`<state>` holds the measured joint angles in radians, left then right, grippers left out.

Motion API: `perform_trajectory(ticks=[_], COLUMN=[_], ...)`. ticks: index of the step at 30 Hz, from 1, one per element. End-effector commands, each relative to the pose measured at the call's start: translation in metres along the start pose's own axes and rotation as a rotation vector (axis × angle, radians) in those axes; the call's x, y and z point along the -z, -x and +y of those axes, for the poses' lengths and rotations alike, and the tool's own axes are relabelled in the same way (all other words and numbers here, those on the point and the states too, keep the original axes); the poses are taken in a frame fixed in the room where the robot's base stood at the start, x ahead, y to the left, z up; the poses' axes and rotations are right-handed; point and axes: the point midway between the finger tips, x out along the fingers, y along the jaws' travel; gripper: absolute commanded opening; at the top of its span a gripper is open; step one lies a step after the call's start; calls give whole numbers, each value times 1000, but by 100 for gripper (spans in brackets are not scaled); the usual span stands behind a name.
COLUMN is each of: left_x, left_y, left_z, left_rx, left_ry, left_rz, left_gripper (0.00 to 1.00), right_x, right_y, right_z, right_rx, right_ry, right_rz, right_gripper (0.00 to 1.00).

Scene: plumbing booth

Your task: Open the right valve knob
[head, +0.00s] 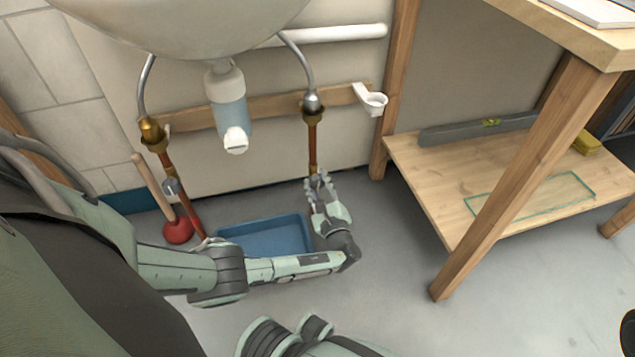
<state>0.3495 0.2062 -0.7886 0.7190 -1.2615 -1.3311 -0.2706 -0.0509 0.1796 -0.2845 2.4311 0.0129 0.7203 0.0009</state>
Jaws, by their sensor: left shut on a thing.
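The right copper pipe (312,145) comes down below the sink from a brass fitting and a grey braided hose. My left gripper (319,184) is at the lower part of this pipe, with its fingers shut on the right valve knob. The fingers cover the knob, so its turn angle cannot be told. The left valve knob (172,187) shows on the left copper pipe (184,203), with no gripper near it. My right gripper is not in view.
A blue tray (262,238) lies on the floor behind my left forearm. A red plunger (178,231) leans at left. The white sink (190,22) and its trap (230,110) hang above. A wooden workbench (520,185) with a lower shelf stands at right.

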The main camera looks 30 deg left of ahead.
Motion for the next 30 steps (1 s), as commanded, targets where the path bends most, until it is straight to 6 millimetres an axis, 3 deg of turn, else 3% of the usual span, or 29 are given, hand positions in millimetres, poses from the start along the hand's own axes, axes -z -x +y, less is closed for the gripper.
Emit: perform_trajectory(ticks=[9, 24, 25, 30], left_x=[0, 0, 0, 0], left_y=[-1, -2, -2, -1], left_z=[0, -1, -1, -1], left_rx=[0, 1, 1, 1], left_ry=[111, 130, 130, 130], left_rz=[1, 1, 1, 0], left_gripper=[5, 5, 35, 56], right_x=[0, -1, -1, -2], right_y=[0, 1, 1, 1], right_z=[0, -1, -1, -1], right_rx=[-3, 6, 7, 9], right_ry=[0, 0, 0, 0], right_rz=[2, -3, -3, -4], right_gripper=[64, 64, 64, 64])
